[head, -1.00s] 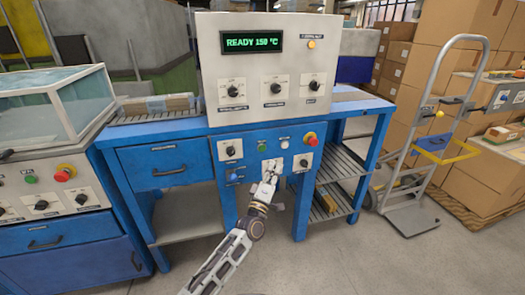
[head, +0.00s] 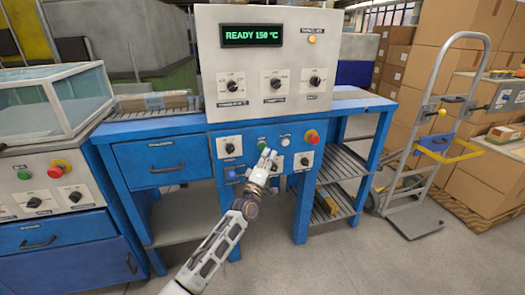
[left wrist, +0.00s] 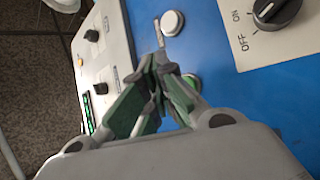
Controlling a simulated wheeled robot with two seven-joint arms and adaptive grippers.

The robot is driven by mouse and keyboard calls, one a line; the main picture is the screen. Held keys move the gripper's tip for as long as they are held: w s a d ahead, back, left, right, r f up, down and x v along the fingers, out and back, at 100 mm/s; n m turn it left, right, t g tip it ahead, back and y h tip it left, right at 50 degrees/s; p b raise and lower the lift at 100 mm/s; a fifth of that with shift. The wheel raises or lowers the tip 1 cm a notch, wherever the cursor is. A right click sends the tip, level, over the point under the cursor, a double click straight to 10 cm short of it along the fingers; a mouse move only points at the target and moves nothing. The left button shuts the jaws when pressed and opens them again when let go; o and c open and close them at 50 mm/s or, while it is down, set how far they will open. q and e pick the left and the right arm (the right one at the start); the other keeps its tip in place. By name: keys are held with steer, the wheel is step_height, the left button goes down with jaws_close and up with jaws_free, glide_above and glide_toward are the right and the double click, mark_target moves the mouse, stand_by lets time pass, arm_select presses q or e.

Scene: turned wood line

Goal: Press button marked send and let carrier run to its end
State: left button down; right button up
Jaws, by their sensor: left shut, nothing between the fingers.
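The blue machine front (head: 220,172) carries a green button (head: 262,142), a pale white button (head: 285,140) and a red stop button (head: 312,136). Their small labels are too blurred to read, so I cannot tell which is marked send. My left gripper (head: 267,154) is shut and empty, just below and in front of the green button. In the left wrist view, its fingertips (left wrist: 160,62) lie between the white button (left wrist: 172,23) and the partly hidden green button (left wrist: 193,81). I cannot tell whether they touch the panel. My right gripper is out of view.
The display (head: 252,36) reads READY 150 °C. A carton-like item (head: 168,101) lies on the left conveyor. Rotary switches (head: 303,160) sit near the buttons. A glass-topped cabinet (head: 50,110) stands left; a hand truck (head: 410,215) and boxes stand right.

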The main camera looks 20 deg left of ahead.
arm_select(q)
steer(key=shift+w+a+b, duration=0.35)
steer(key=shift+w+a, duration=0.15)
steer(key=shift+w, duration=0.15)
